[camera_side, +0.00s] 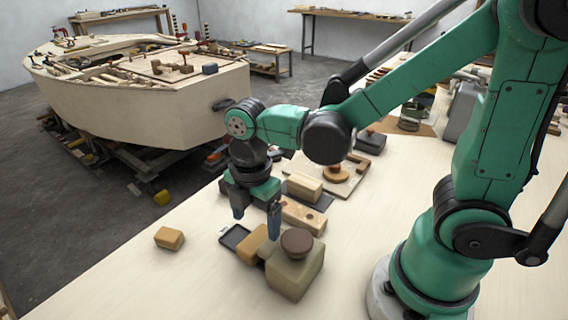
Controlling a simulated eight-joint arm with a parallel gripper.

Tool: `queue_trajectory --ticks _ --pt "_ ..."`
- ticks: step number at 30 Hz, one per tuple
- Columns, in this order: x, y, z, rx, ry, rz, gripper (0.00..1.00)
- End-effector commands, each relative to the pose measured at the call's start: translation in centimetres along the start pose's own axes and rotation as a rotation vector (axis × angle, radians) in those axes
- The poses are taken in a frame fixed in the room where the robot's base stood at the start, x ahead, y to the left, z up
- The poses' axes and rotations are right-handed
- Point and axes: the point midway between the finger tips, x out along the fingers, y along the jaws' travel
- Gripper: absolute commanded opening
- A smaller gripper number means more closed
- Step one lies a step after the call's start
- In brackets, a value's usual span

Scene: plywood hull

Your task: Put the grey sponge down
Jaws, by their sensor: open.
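My gripper (256,216) points down over the light worktop, left of centre, with its two dark fingers apart and nothing visible between them. I cannot plainly make out a grey sponge. A flat dark grey piece with a pale rim (234,237) lies on the worktop just below the fingers. A tan block (252,243) lies beside it, touching or very near a larger grey-beige block (296,276) with a round brown knob (297,242) on top. The right finger partly covers a long speckled block (305,217) behind.
A small tan block (169,238) sits alone at left on the worktop (150,285). Behind the gripper are a pale block (304,187) on a dark base and a board (352,184) with a round wooden piece. A plywood hull (140,105) stands beyond. The front left worktop is clear.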

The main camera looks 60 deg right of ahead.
Motion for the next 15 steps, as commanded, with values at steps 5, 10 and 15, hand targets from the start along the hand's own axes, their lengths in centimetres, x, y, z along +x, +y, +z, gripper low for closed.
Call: queue_trajectory --ticks 5,10,15 --pt "-1.6 0.0 0.0 0.000 0.000 0.000 0.80" --pt "-4.4 0.0 0.0 0.000 0.000 0.000 0.80" --pt "-7.3 0.0 0.0 0.000 0.000 0.000 0.80"
